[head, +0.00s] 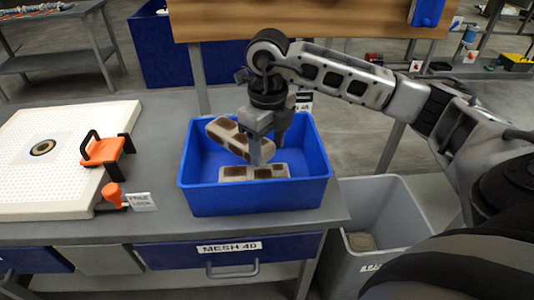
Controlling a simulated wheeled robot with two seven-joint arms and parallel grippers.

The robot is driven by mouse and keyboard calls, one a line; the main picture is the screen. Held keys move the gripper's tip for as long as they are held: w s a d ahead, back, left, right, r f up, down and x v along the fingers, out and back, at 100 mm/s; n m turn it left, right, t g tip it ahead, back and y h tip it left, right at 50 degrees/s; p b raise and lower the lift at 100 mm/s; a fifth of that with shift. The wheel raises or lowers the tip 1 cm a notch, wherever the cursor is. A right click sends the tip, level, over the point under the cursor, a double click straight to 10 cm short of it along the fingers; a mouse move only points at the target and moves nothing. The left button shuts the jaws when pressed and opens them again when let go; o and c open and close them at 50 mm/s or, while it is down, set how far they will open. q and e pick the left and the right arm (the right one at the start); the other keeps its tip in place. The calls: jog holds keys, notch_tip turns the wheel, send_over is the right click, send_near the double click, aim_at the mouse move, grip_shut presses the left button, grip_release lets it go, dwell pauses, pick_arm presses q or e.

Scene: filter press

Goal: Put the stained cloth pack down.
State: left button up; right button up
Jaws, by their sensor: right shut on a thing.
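My right gripper (267,152) is inside the blue bin (258,199), pointing down. It is shut on a stained cloth pack (226,132), beige with brown patches. The held pack is tilted, its left end higher. Part of it is hidden behind the gripper's fingers. A second, similar cloth pack (240,174) lies flat on the bin floor just below. I cannot tell whether the two packs touch. My left gripper is not in view.
A white perforated plate (50,160) with an orange clamp-like handle (104,150) lies on the grey table at left. A grey bin (345,268) with a beige item inside stands on the floor at right. A drawer labelled "MESH 40" (229,247) is below the blue bin.

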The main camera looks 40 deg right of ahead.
aim_at(267, 160)
jog(key=f, duration=0.2)
jog(key=f+p, duration=0.1)
jog(key=shift+w+d+f, duration=0.15)
jog(key=shift+w+f, duration=0.1)
jog(key=shift+f, duration=0.1)
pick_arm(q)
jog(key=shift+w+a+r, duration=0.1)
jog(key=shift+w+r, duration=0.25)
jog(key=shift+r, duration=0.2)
pick_arm(e)
jog(key=shift+f+b, duration=0.35)
jog(key=shift+b, duration=0.05)
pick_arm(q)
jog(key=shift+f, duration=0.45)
pick_arm(e)
jog(key=shift+f, duration=0.25)
pick_arm(q)
jog(key=shift+b, duration=0.3)
pick_arm(e)
jog(key=shift+f, duration=0.1)
jog(key=o, duration=1.1)
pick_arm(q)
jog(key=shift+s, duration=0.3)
